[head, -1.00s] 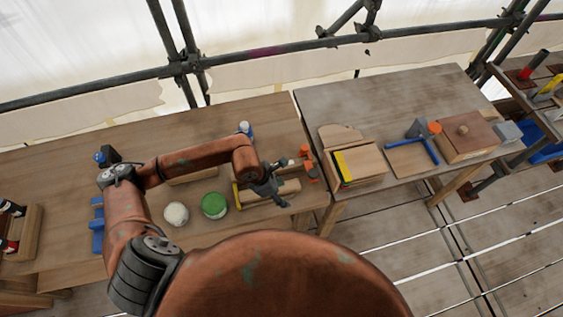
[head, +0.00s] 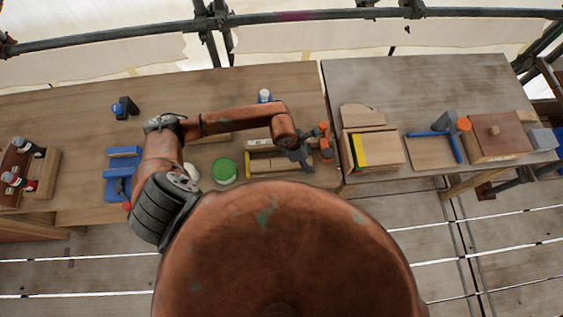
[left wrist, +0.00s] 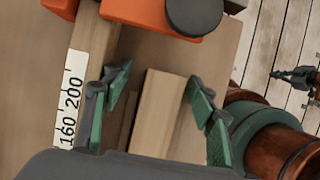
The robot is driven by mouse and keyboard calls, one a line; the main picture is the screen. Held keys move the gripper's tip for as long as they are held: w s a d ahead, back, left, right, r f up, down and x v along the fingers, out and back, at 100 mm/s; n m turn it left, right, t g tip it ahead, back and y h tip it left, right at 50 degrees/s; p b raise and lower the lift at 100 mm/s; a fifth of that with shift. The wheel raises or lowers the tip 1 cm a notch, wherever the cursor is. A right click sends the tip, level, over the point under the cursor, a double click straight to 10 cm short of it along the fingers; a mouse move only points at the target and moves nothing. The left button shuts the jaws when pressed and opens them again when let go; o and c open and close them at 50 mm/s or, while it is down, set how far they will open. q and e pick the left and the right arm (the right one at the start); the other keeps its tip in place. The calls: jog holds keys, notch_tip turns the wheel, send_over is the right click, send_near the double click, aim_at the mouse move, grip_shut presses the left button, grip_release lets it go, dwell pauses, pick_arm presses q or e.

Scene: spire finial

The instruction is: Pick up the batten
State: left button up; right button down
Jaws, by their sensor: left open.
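A pale wooden batten (left wrist: 160,110) lies between the two green-padded fingers of my left gripper (left wrist: 158,100) in the left wrist view. The fingers are open, with a visible gap on each side of it. In the head view, the left gripper (head: 300,155) hangs over the right end of the workbench, and the batten (head: 266,164) shows partly to its left. The gripper hides part of it. A dark gripper, apparently my right one (left wrist: 295,76), shows small at the right edge of the wrist view; its jaw state is unclear.
A wooden rail with a white scale (left wrist: 72,100) runs beside the batten. An orange clamp (head: 325,142) stands near the gripper. A green-lidded jar (head: 224,171) is to the left. A second table (head: 400,90) at right holds a wooden box (head: 375,150) and other items.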

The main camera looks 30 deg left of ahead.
pick_arm(q)
jog(key=shift+s+r, duration=0.1)
jog(key=shift+s, duration=0.4)
jog(key=shift+w, duration=0.3)
jog(key=shift+c, duration=1)
jog(key=shift+s, duration=0.2)
jog(key=c, duration=0.5)
jog(key=shift+c, duration=0.6)
jog(key=shift+w, duration=0.1)
jog(key=shift+c, duration=0.9)
jog(key=c, duration=0.4)
pick_arm(e)
jog(key=shift+w, duration=0.35)
